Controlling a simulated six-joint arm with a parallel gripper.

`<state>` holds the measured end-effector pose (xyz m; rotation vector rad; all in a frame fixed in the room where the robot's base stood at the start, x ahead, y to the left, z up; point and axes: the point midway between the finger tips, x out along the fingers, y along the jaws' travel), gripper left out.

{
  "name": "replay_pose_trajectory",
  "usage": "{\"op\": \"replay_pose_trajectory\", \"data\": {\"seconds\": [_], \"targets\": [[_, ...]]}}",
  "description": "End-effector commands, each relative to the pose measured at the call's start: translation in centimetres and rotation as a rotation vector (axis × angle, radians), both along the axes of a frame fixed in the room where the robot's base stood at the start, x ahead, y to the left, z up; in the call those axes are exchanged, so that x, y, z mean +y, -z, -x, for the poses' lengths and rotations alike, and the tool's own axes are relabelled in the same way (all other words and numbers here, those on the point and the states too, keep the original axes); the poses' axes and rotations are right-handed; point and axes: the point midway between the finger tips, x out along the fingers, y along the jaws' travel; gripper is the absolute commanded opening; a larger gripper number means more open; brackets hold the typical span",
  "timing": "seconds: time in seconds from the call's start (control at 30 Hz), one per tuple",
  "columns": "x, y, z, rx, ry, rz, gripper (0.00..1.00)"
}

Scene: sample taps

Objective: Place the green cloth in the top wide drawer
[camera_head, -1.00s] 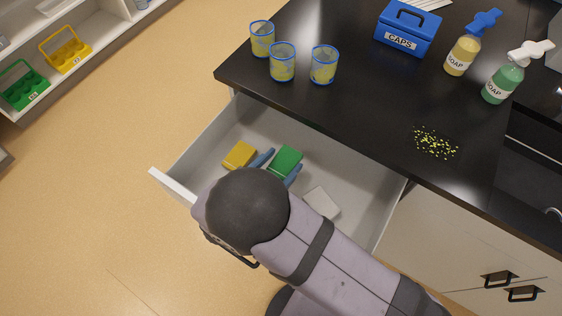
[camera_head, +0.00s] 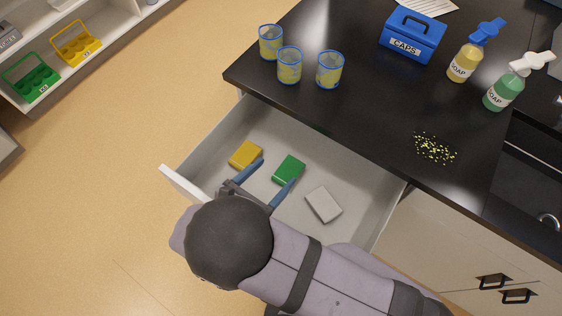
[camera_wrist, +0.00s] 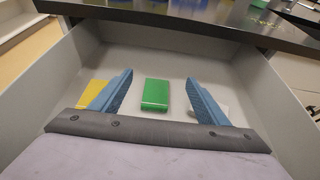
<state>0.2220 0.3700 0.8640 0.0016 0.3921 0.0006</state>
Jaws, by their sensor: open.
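The green cloth (camera_head: 288,170) is a small folded block lying flat on the floor of the pulled-out wide drawer (camera_head: 345,165). In the wrist view the cloth (camera_wrist: 155,94) lies ahead, between the two blue fingers and apart from them. My gripper (camera_head: 272,175) is open and empty at the drawer's front side, its fingers pointing toward the cloth. It also shows in the wrist view (camera_wrist: 158,90). A yellow cloth (camera_head: 246,155) lies left of the green one and a grey-white cloth (camera_head: 323,204) lies right of it, both in the drawer.
The black counter (camera_head: 370,115) overhangs the drawer's back. On it stand several yellow-filled cups (camera_head: 289,66), a blue CAPS box (camera_head: 412,38), two soap bottles (camera_head: 465,62) and scattered yellow bits (camera_head: 434,148). A shelf with green (camera_head: 33,82) and yellow racks is at upper left.

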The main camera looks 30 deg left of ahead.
Motion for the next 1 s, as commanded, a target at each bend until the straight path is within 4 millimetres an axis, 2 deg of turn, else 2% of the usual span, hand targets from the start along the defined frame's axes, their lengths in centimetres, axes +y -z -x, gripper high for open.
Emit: {"op": "replay_pose_trajectory", "data": {"seconds": [0.1,0.3,0.67,0.77,0.87,0.97,1.0], "targets": [[0.1,-1.0,1.9,0.001,-0.004,0.001,0.69],[0.0,-1.7,3.9,0.0,-0.001,0.001,0.69],[-0.1,-1.8,4.5,0.001,0.002,0.001,0.69],[-0.4,-1.9,4.0,0.008,0.024,-0.004,0.69],[-1.4,-2.3,2.6,0.029,0.093,-0.02,0.69],[-3.6,-2.7,0.1,0.07,0.225,-0.055,0.69],[-4.9,-3.0,-1.0,0.092,0.297,-0.076,0.69]]}}
